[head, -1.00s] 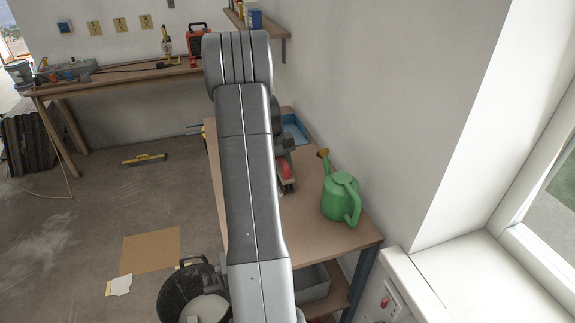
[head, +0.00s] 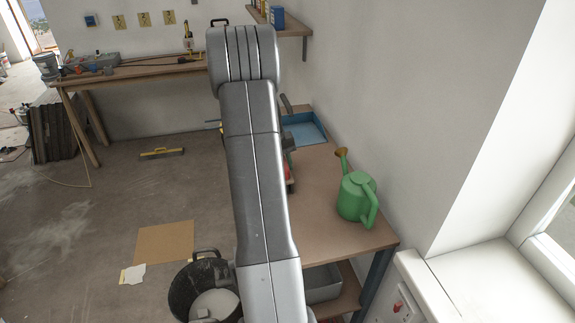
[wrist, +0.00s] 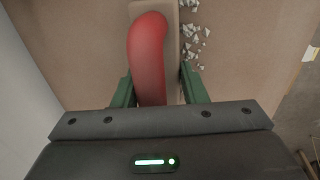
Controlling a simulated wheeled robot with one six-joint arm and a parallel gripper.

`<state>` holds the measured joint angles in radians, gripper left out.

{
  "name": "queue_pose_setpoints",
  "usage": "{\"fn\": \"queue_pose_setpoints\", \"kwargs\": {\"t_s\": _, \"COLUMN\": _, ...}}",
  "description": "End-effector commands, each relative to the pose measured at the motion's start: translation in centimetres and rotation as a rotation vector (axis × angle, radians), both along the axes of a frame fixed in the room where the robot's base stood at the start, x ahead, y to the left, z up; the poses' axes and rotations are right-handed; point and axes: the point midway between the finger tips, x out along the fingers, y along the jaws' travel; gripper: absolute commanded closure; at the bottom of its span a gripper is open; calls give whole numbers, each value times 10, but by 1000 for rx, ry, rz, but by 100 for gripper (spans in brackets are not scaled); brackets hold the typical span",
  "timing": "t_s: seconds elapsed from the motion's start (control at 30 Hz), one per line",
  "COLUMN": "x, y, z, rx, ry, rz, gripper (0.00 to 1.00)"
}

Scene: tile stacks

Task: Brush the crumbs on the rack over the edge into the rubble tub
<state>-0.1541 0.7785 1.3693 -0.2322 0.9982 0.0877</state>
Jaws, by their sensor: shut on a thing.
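In the wrist view my gripper (wrist: 158,92) is shut on the red handle of a brush (wrist: 149,50), with a pale wooden body beneath. Grey-white crumbs (wrist: 193,42) lie on the brown rack top just right of the brush, some close against its side. In the head view the rack (head: 315,225) stands right of my arm; a bit of red shows beside the arm, which hides my gripper and the crumbs. The black rubble tub (head: 181,297) stands on the floor left of the rack's near end, with pale material inside.
A green watering can (head: 355,199) stands on the rack's right side. A blue tray (head: 303,132) lies at its far end, near the wall. A grey bin (head: 322,284) sits on the lower shelf. Cardboard (head: 165,242) lies on the floor beyond the tub.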

Motion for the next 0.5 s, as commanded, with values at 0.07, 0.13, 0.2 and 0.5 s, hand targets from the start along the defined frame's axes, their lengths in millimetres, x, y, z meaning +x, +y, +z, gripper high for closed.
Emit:
{"fn": "queue_pose_setpoints", "kwargs": {"t_s": 0.07, "x": -1, "y": 6, "z": 0, "rx": 0, "ry": 0, "rz": 1, "gripper": 98}}
{"fn": "queue_pose_setpoints", "kwargs": {"t_s": 0.13, "x": -1, "y": 8, "z": 1, "rx": 0, "ry": 0, "rz": 0, "gripper": 98}}
{"fn": "queue_pose_setpoints", "kwargs": {"t_s": 0.2, "x": -2, "y": 9, "z": 1, "rx": 0, "ry": -1, "rz": 0, "gripper": 98}}
{"fn": "queue_pose_setpoints", "kwargs": {"t_s": 0.5, "x": -6, "y": 30, "z": 0, "rx": -1, "ry": -1, "rz": 2, "gripper": 98}}
